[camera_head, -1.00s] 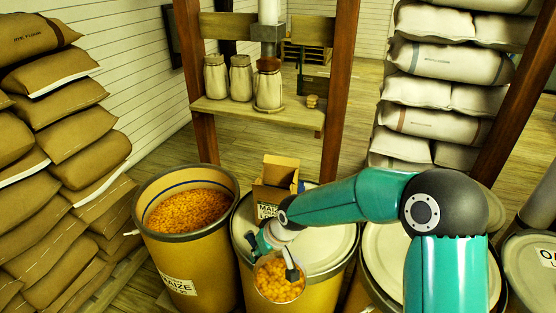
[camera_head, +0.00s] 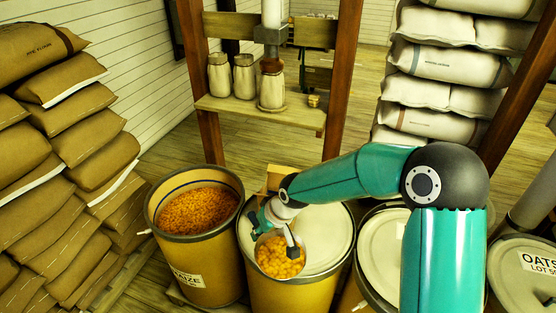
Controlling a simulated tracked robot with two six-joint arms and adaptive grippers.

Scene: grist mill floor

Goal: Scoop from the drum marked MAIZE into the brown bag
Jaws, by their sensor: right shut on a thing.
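The open drum marked MAIZE (camera_head: 200,258) stands at the left and holds orange maize (camera_head: 200,210). My right gripper (camera_head: 287,236) is shut on a scoop (camera_head: 259,250) with orange maize (camera_head: 281,258) in it. The scoop is over the front part of the closed lid of the drum to the right of the maize drum. The brown bag (camera_head: 279,174) stands at the back of that lid, behind my right gripper. My right arm hides most of the bag, including its opening. My left gripper is not in view.
The closed drum lid (camera_head: 325,240) is under my right arm. More lidded drums stand to the right, one marked OATS (camera_head: 540,262). Brown sacks (camera_head: 75,125) are piled at the left. A wooden shelf (camera_head: 240,108) with jars stands behind, between posts.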

